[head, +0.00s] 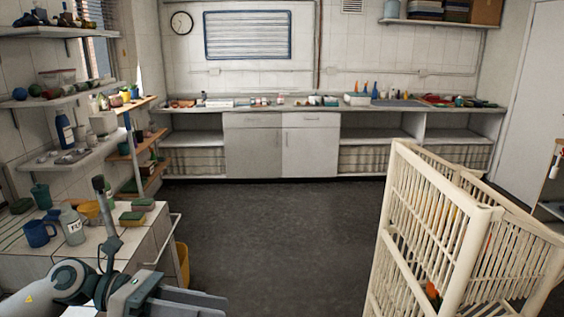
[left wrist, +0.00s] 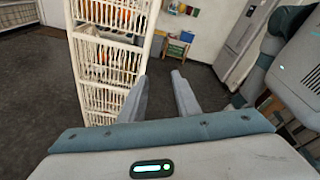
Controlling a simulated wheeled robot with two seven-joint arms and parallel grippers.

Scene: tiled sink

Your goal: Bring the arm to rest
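My left gripper (left wrist: 160,76) shows in the left wrist view with its two grey fingers apart. Nothing is between them, and floor and the cream slatted rack lie beyond. The gripper end there is partly cut off by the bottom edge. My right gripper is in neither view.
The cream slatted rack (head: 448,240) stands at the right front. A blue mug (head: 38,233), a clear bottle (head: 72,225) and sponges (head: 133,218) are on the left counter. A yellow bin (head: 183,264) stands beside it. The dark floor (head: 280,230) between is clear.

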